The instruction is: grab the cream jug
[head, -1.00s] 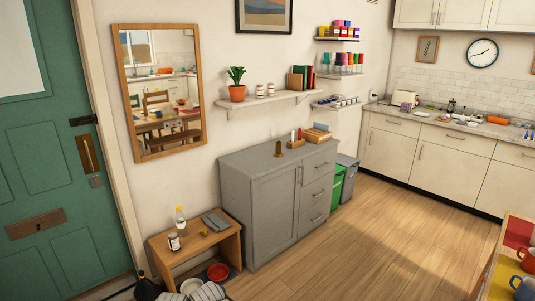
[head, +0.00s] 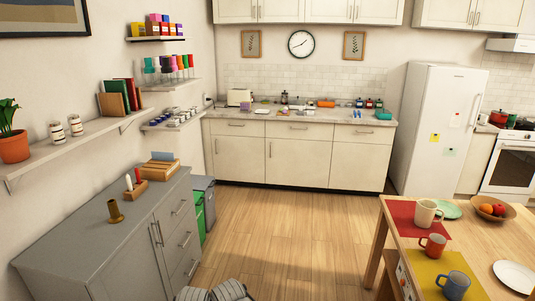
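The cream jug (head: 428,212) stands upright near the far left corner of the wooden table, over a red placemat (head: 403,213). It looks like a pale, rounded vessel with a handle on its right side. A red mug (head: 432,246) and a blue mug (head: 455,285) stand nearer on the same table. Neither of my grippers is in view. A striped pale part at the bottom edge looks like part of my own body.
A grey cabinet (head: 120,250) stands at left. Open wood floor (head: 290,225) lies between it and the table, up to the back counter.

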